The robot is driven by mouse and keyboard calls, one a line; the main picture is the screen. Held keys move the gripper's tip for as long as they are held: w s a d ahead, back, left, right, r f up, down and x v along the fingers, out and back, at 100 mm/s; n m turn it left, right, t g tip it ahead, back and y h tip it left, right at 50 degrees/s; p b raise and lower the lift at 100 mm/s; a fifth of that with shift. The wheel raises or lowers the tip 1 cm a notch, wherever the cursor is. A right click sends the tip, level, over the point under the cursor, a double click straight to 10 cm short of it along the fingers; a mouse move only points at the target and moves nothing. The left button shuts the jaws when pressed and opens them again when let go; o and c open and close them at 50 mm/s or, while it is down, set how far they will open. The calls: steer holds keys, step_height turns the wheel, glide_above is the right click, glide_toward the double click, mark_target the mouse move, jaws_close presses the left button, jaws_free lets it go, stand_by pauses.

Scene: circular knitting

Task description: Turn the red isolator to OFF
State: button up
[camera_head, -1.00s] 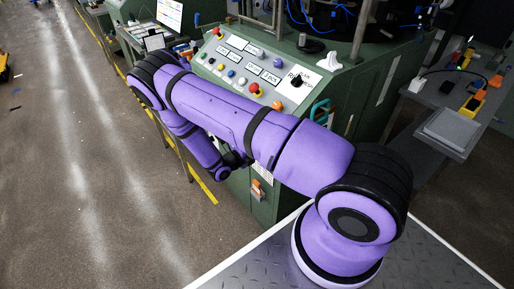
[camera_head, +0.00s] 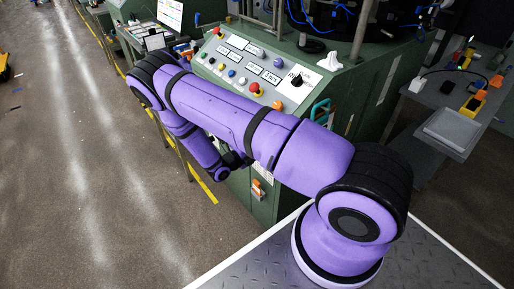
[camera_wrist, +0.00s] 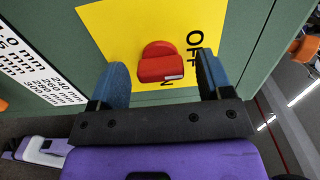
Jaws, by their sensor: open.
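The red isolator (camera_wrist: 160,66) is a red knob with a handle bar on a yellow plate (camera_wrist: 112,28) in the wrist view. The bar lies across the picture, with a small pale mark near its right end. The word OFF (camera_wrist: 193,58) is printed right of the knob. Part of the ON lettering (camera_wrist: 167,82) shows just below the bar. My gripper (camera_wrist: 161,82) is open, with one blue fingertip on each side of the handle. Contact with the handle cannot be made out. In the head view my arm hides the isolator and most of the gripper.
The yellow plate is on a green machine cabinet. A white label (camera_wrist: 30,62) with printed lines is left of the plate. In the head view a sloped control panel (camera_head: 236,58) with several buttons is above my arm. A grey side table (camera_head: 452,90) stands at the right.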

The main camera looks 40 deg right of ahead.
steer(key=a, duration=1)
steer(key=shift+s+a, duration=0.2)
steer(key=shift+a, duration=0.05)
steer(key=s+r+m+g+y, duration=0.2)
steer(key=r+m+y, duration=0.3)
steer(key=r+m, duration=0.85)
steer(key=s+r+m+g+y, duration=0.25)
steer(key=r+m+y, duration=0.35)
steer(key=r, duration=1.4)
steer(key=s+a+r+m+t+y, duration=0.2)
steer(key=s+r+m+t+y, duration=0.5)
steer(key=s+r+m, duration=1)
steer(key=shift+s+a+r+t, duration=0.45)
steer(key=shift+s+t, duration=0.7)
steer(key=shift+s, duration=1.15)
steer(key=shift+d+r, duration=0.1)
steer(key=shift+d, duration=0.05)
